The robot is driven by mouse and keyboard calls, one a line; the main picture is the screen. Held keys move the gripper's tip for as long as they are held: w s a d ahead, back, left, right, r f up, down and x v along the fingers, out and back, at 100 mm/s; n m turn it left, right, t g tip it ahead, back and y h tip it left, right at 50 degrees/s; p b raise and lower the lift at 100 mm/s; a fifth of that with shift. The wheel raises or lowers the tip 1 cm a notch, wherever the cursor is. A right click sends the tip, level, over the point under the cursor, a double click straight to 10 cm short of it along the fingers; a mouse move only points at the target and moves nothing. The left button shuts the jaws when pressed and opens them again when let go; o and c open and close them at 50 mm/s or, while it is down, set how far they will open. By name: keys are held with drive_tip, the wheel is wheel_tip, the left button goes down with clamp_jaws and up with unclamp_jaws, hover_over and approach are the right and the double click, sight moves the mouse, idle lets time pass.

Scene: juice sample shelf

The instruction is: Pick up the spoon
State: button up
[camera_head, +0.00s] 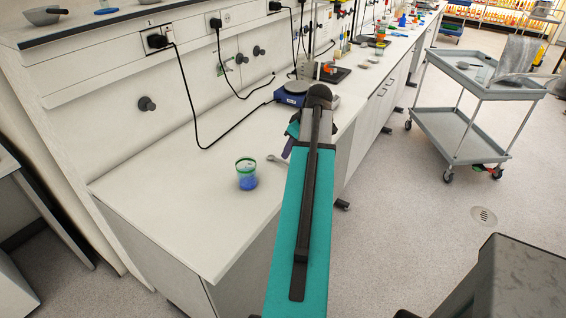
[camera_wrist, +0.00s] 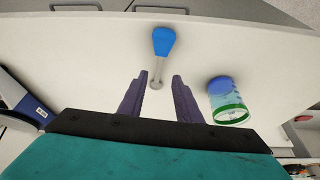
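The spoon (camera_wrist: 158,65) lies on the white bench top in the wrist view, with a broad blue end and a thin grey stem ending in a small round tip. In the head view only its grey part (camera_head: 281,160) shows beside my arm; the blue end is hidden. My gripper (camera_wrist: 160,78) is open, its two purple fingers apart on either side of the grey tip, not touching it in the picture. I cannot tell its height above the bench. In the head view the gripper is mostly hidden behind my teal arm.
A clear cup with blue contents and a green rim (camera_head: 246,174) stands near the spoon, right of my fingers in the wrist view (camera_wrist: 226,98). A blue-and-grey bench device (camera_head: 292,94) stands farther back. The bench front left is clear. A grey trolley (camera_head: 450,62) stands at right.

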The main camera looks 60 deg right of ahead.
sight(284, 163)
drive_tip(key=shift+w+f, duration=0.25)
drive_tip(key=shift+f, duration=0.3)
drive_tip(key=shift+f, duration=0.1)
drive_tip(key=shift+p+x, duration=1.05)
drive_tip(key=shift+x, duration=0.25)
drive_tip(key=shift+p+x, duration=0.3)
drive_tip(key=shift+x, duration=0.9)
drive_tip(key=shift+w+d, duration=0.15)
clamp_jaws()
